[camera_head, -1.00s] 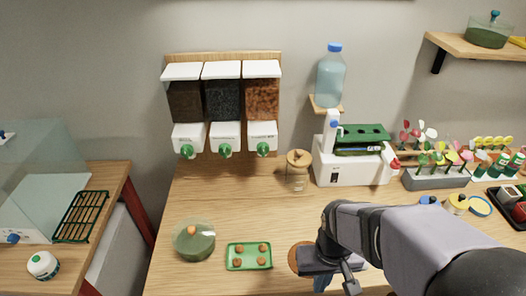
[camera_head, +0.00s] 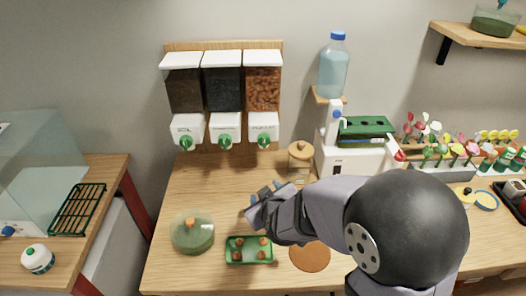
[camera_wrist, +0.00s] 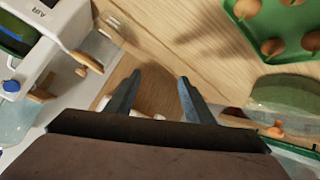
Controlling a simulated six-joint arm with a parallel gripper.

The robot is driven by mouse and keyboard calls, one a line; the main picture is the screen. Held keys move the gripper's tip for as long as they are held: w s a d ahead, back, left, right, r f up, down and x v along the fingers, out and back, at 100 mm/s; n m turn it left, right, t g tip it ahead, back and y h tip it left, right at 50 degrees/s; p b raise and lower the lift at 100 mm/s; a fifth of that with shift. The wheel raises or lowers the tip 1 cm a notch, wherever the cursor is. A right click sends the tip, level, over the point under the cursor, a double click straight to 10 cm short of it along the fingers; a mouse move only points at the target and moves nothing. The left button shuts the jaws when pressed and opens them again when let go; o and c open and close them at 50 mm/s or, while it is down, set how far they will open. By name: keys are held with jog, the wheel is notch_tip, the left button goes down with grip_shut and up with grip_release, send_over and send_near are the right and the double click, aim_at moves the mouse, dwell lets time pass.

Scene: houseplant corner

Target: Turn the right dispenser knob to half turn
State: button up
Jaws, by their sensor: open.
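Three dispensers with white bases and clear bins hang on a wooden board on the wall in the head view. The right dispenser (camera_head: 262,92) holds orange-brown bits. Its green knob (camera_head: 263,142) sits on the front of its white base. The middle knob (camera_head: 226,142) and left knob (camera_head: 187,143) are also green. My gripper (camera_head: 264,191) is open and empty, above the table, below and apart from the right knob. In the wrist view, my gripper (camera_wrist: 160,85) shows two spread fingers with nothing between them. I cannot make out the right knob in the wrist view.
A jar with a wooden lid (camera_head: 301,153) stands right of the dispensers, beside a white machine (camera_head: 345,158).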

aim_at(264, 144)
jog(key=w+a+r+n+t+h+b, duration=0.1)
jog(key=w+r+n+t+h, duration=0.2)
jog(key=r+t, duration=0.3)
jog(key=shift+w+a+r+t+h+b, duration=0.15)
jog(key=shift+r+t+h+b, duration=0.25)
jog(key=shift+r, duration=0.5)
jog(key=shift+w, duration=0.1)
jog(key=shift+w+d+p, duration=0.15)
jog(key=shift+w+p, duration=0.15)
jog(key=shift+w, duration=0.9)
jog(key=shift+w+d+p, duration=0.2)
jog(key=shift+w+p, duration=0.15)
jog(key=shift+w, duration=0.8)
jog(key=shift+w+d+p, duration=0.15)
jog(key=shift+w+p, duration=0.15)
jog(key=shift+w, duration=0.9)
jog(key=c, duration=1)
